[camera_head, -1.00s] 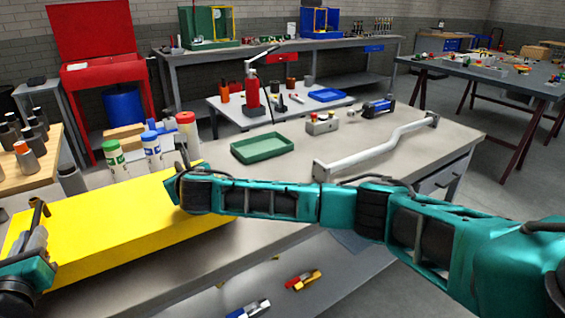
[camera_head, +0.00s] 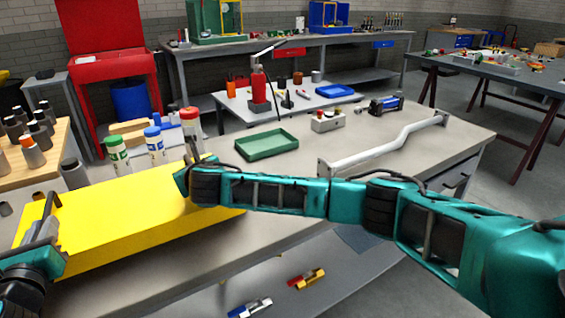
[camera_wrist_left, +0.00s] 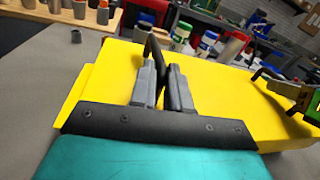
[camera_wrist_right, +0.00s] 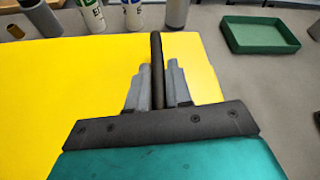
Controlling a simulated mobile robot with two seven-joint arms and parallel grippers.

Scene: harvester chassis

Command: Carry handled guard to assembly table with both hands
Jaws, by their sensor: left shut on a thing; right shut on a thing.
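The handled guard (camera_head: 120,215) is a wide yellow box-like cover with two black handles, at the left end of the grey table (camera_head: 275,185). My left gripper (camera_head: 45,225) is shut on its left handle; the left wrist view shows this handle (camera_wrist_left: 152,50) between the grey fingers. My right gripper (camera_wrist_right: 158,90) is shut on the other handle (camera_wrist_right: 157,60), seen upright between the fingers in the right wrist view. In the head view my right arm hides part of the guard's right end. I cannot tell whether the guard touches the tabletop.
Several bottles (camera_head: 155,143) stand behind the guard. A green tray (camera_head: 267,145), a control box (camera_head: 327,121) and a bent grey rail (camera_head: 385,148) lie farther right. A wooden stand with grey cylinders (camera_head: 35,150) is at the left. Another table (camera_head: 500,85) stands back right.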

